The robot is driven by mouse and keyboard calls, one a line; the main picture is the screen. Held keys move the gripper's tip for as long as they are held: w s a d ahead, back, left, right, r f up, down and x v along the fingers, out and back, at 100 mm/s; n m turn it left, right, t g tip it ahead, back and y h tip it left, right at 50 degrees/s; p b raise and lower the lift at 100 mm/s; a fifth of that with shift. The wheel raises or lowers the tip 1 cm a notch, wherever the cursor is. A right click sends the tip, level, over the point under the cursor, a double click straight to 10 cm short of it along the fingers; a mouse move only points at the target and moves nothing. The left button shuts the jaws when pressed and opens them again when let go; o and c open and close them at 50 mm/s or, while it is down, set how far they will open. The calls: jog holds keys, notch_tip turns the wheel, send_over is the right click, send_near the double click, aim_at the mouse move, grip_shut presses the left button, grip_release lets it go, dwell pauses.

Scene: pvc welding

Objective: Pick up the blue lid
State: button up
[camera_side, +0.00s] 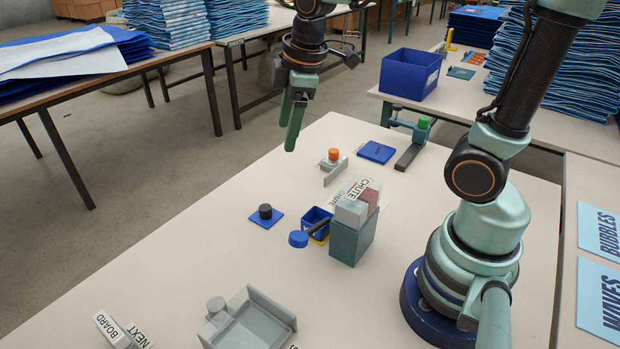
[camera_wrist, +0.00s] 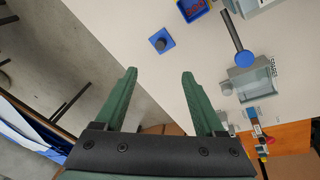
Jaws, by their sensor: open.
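The blue lid (camera_side: 277,221) is a flat square plate with a black knob on top. It lies on the pale table, left of a small open blue box (camera_side: 310,219). In the wrist view the lid (camera_wrist: 167,46) shows beyond and between my fingertips, with the box (camera_wrist: 190,10) at the top edge. My gripper (camera_side: 289,132) has green fingers pointing down. It is open and empty, high above the table and well clear of the lid. In the wrist view the gripper (camera_wrist: 159,73) has a wide gap between its fingers.
A dark handle with a blue round end (camera_side: 298,239) and a grey-green block (camera_side: 352,243) stand right of the lid. A grey tray (camera_side: 276,310) sits nearer the camera. A small orange-topped fixture (camera_side: 333,155) and flat blue pad (camera_side: 376,152) are behind. Bare table surrounds the lid.

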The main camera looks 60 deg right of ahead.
jog(key=w+f+n+g, duration=0.3)
jog(key=w+f+n, duration=0.4)
jog(key=f+n, duration=0.3)
jog(key=n, duration=0.1)
send_over(265, 207)
jog(key=f, duration=0.6)
jog(key=shift+s+d, duration=0.15)
jog(key=shift+d, duration=0.15)
jog(key=shift+a+f, duration=0.2)
jog(key=shift+f, duration=1.2)
jog(key=shift+a+f, duration=0.15)
jog(key=shift+f, duration=1.2)
grip_shut()
